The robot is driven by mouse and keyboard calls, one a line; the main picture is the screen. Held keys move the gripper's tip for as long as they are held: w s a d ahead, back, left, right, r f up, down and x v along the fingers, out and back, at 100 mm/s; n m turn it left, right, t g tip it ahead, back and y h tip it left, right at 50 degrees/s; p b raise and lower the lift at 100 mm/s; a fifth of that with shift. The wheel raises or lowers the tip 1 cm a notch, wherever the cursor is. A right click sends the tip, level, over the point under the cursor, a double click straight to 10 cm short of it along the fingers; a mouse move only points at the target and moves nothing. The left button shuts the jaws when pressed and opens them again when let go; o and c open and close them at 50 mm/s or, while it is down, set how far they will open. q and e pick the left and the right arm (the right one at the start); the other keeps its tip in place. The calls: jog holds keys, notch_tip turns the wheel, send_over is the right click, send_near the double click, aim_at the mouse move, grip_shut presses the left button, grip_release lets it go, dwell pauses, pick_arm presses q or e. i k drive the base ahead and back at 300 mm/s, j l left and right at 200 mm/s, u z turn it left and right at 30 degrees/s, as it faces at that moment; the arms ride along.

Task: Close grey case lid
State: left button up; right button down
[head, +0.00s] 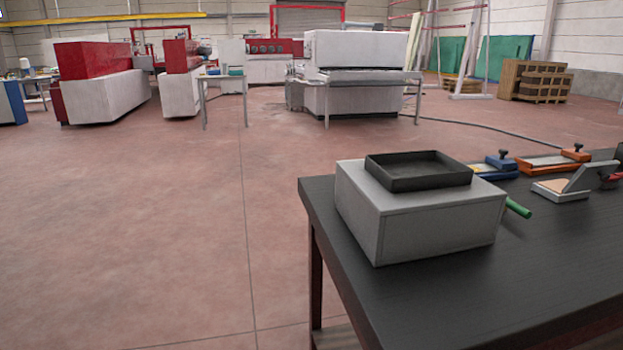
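A small grey case (560,196) lies on the dark table (450,300) near the right edge of the head view. Its lid (586,177) stands tilted up at an angle, so the case is open, and a tan inside surface shows. A dark part beside the lid at the right is too small to make out. A larger grey box (430,224) sits near the table's left corner with a black open tray (418,170) on top. Neither of my grippers is in view.
A blue tool (496,165) and an orange tool (553,162) with dark knobs lie at the table's back. A green rod (517,207) lies beside the grey box. The table's front right is clear. Open floor (150,220) spreads left, with machines (355,70) farther back.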

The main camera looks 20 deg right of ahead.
aim_at(592, 177)
jog(key=k+l, duration=0.1)
jog(key=l, duration=0.35)
jog(key=k+l, duration=0.15)
jog(key=l, duration=0.3)
jog(key=k+l, duration=0.1)
jog(key=l, duration=0.35)
jog(key=k+l, duration=0.1)
jog(key=l, duration=0.35)
jog(key=k+l, duration=0.15)
jog(key=l, duration=0.3)
jog(key=k+l, duration=0.1)
jog(key=l, duration=0.35)
